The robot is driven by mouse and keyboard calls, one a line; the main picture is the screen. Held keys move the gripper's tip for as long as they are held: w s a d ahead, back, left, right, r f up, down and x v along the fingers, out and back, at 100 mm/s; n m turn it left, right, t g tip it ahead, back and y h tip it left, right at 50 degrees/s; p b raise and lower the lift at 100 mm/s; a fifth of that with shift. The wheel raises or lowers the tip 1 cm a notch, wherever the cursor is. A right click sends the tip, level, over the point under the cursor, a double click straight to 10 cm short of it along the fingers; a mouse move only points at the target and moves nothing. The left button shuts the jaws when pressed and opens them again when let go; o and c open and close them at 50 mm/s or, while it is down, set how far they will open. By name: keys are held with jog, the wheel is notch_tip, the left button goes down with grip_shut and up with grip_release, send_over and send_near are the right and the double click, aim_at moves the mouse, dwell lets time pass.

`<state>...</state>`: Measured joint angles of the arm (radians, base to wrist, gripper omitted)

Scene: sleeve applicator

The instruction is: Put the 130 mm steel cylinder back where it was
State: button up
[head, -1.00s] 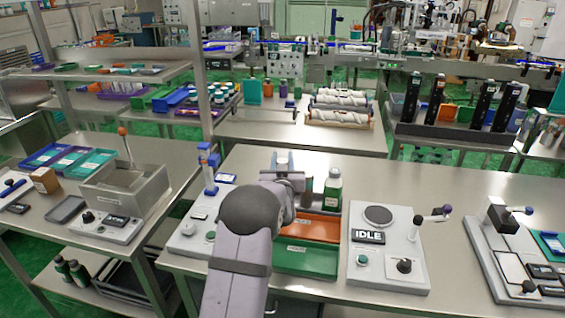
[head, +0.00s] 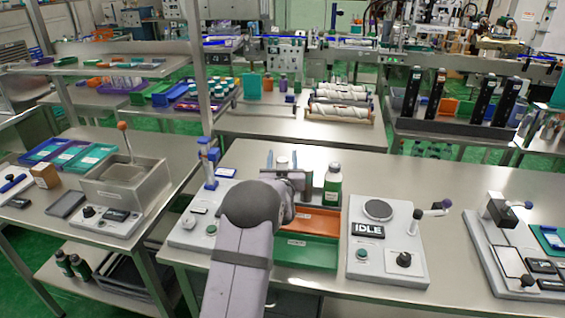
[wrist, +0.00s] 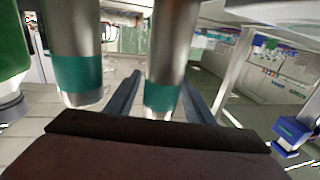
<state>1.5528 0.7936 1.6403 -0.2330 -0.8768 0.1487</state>
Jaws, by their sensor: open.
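My gripper (head: 283,160) is open at the back of the middle bench, its two fingers apart. In the wrist view, the picture is upside down and the fingers (wrist: 160,98) stand on either side of a steel cylinder with a teal band (wrist: 172,50). That cylinder's top also shows between the fingers in the head view (head: 283,163). A second, similar steel cylinder (wrist: 75,50) stands beside it in the wrist view, outside the fingers; in the head view my gripper mostly hides it. I cannot tell which measures 130 mm. Their bases are hidden.
A green bottle (head: 333,184) stands close to the right of my gripper. Orange (head: 318,222) and green (head: 305,251) trays lie in front. A blue-topped post (head: 208,162) stands left and an IDLE station (head: 388,260) right.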

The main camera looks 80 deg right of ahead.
jog(key=shift+s+a, duration=0.1)
jog(key=shift+a, duration=0.45)
jog(key=s+a+b, duration=0.2)
jog(key=a, duration=0.8)
jog(key=shift+a+r, duration=0.15)
jog(key=shift+a, duration=0.2)
